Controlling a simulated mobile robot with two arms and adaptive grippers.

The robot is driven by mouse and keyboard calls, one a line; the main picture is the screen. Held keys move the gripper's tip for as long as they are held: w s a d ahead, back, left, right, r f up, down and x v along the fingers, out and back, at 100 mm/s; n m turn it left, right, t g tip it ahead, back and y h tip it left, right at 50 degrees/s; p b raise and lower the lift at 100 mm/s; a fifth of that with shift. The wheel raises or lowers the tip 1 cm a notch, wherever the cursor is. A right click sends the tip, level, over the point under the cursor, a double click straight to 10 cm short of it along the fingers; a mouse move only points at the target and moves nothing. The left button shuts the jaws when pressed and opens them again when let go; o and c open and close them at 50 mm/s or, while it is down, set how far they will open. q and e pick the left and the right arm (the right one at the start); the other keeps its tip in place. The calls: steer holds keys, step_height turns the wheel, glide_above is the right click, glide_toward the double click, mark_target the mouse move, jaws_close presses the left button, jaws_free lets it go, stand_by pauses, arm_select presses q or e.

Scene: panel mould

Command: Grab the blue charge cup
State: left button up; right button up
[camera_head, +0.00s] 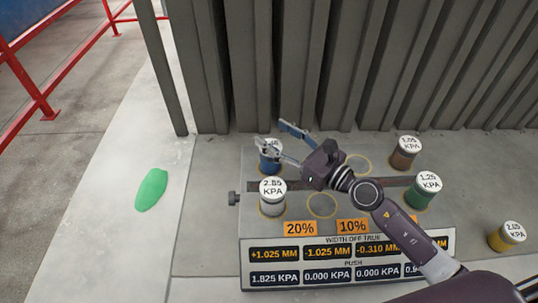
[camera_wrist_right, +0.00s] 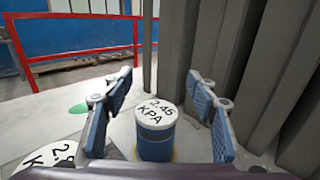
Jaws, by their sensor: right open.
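The blue charge cup (camera_head: 269,164) stands upright at the back left of the grey plate, partly hidden by my right gripper in the head view. In the right wrist view the blue cup (camera_wrist_right: 156,140) has a white top reading 2.45 KPA and sits between the two spread fingers, with gaps on both sides. My right gripper (camera_head: 270,133) is open and reaches in from the right at the cup; its fingers also show in the wrist view (camera_wrist_right: 160,75). I see no contact. My left gripper is not in view.
A white cup (camera_head: 272,205) marked 2.85 KPA stands just in front. Brown (camera_head: 404,158) and green (camera_head: 421,195) cups stand at right, a yellow one (camera_head: 506,238) farther right. Grey corrugated panels (camera_head: 280,60) rise close behind. A readout board (camera_head: 345,262) lies in front.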

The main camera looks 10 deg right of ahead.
steer(key=f+b, duration=0.1)
steer(key=s+f+b, duration=0.1)
steer(key=f, duration=0.1)
steer(key=shift+f, duration=0.3)
steer(key=f, duration=0.1)
steer(key=b, duration=0.1)
steer(key=f, duration=0.1)
steer(key=shift+w+f+b, duration=0.25)
steer(key=shift+f+b, duration=0.05)
steer(key=shift+f, duration=0.05)
steer(key=shift+w+a+r+p, duration=0.15)
steer(key=shift+w+r+p, duration=0.1)
steer(key=shift+w+p, duration=0.15)
steer(key=p+x, duration=0.1)
steer(key=x, duration=0.5)
steer(key=shift+w+a, duration=0.3)
steer(key=shift+w, duration=0.05)
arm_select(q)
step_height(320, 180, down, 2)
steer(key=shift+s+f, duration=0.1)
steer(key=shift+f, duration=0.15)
arm_select(e)
steer(key=shift+s, duration=0.1)
jaws_close()
